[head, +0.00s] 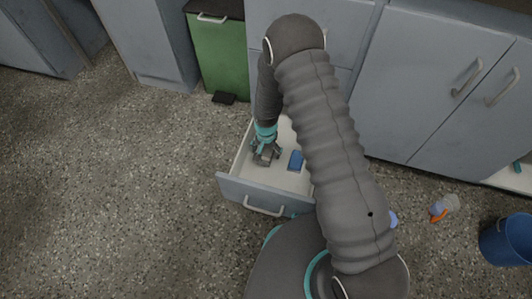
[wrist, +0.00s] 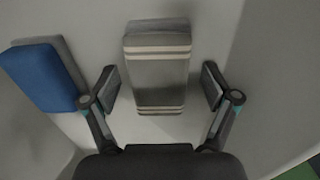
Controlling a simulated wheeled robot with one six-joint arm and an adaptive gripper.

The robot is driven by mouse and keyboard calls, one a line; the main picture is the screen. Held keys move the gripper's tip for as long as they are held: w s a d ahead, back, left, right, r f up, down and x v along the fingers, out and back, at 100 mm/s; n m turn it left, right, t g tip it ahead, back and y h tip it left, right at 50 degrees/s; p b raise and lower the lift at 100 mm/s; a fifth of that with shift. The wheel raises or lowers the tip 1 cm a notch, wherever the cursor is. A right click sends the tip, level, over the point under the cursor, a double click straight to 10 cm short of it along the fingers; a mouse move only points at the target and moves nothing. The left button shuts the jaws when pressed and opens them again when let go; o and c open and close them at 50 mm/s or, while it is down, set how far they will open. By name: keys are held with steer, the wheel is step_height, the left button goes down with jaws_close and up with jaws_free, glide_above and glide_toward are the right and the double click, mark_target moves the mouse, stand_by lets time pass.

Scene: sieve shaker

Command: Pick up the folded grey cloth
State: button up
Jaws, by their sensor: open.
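The folded grey cloth (wrist: 157,77) lies on the pale floor of the open drawer, in the middle of the wrist view. It has light stripes near both ends. My gripper (wrist: 160,84) is open, with one finger on either side of the cloth and a visible gap on both sides. The cloth is not held. In the head view my gripper (head: 264,154) reaches down into the drawer (head: 240,186); there the cloth is hidden or too small to make out under it.
A blue block-like item (wrist: 44,76) lies in the drawer left of my gripper, close to the left finger; it also shows in the head view (head: 296,160). Drawer walls stand close around. A blue bin (head: 507,241) and a spray-bottle-like object (head: 445,207) are on the floor at right.

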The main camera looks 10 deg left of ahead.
steer(key=c, duration=1.2)
steer(key=shift+r, duration=0.1)
steer(key=shift+c, duration=0.2)
